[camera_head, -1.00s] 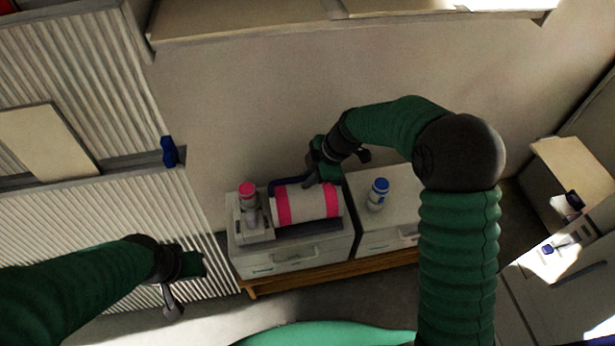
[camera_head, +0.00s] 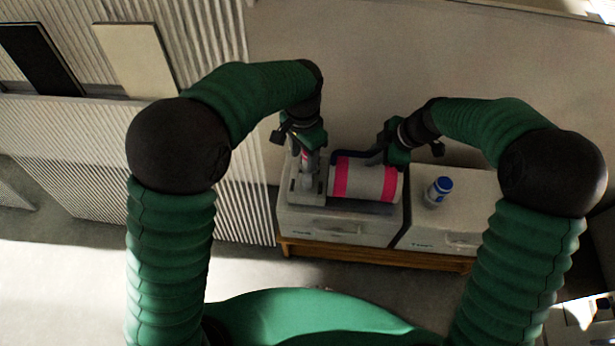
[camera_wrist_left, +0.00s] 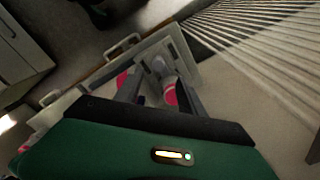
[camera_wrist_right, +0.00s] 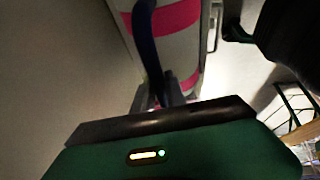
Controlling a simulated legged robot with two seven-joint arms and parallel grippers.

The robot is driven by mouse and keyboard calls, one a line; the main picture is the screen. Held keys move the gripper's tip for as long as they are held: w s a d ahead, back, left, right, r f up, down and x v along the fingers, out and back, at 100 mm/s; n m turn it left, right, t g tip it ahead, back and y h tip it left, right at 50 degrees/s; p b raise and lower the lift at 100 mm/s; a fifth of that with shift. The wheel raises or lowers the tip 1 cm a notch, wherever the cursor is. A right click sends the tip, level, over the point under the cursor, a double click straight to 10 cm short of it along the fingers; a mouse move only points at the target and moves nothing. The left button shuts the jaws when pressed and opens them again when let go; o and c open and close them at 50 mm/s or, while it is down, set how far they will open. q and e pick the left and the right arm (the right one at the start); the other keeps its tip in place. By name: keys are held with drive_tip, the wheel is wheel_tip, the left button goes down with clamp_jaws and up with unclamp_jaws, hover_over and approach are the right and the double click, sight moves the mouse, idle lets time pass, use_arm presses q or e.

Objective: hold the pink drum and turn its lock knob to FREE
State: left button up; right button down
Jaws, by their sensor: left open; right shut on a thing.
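The white drum with pink bands (camera_head: 377,184) lies on its side in a grey stand on a light cabinet. Its dark blue handle shows in the right wrist view (camera_wrist_right: 147,45), between the fingers of my right gripper (camera_head: 372,158). That gripper is shut on the handle. The pink-topped lock knob (camera_head: 304,155) stands on a grey block (camera_head: 306,190) at the drum's left end. My left gripper (camera_head: 306,150) is open over the knob and partly hides it. In the left wrist view, the pink knob (camera_wrist_left: 170,94) shows between the open fingers. Its lock marking cannot be read.
A white bottle with a blue cap (camera_head: 439,190) stands on the cabinet to the right of the drum. A ribbed wall (camera_head: 190,170) rises at the left. Both cabinets rest on a wooden base (camera_head: 370,255). A plain wall lies behind.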

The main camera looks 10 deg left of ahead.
sight(307, 178)
use_arm(q)
drive_tip(key=f, duration=1.2)
drive_tip(key=shift+w+d, duration=0.25)
drive_tip(key=shift+d, duration=0.1)
drive_tip(key=shift+r, duration=0.1)
clamp_jaws()
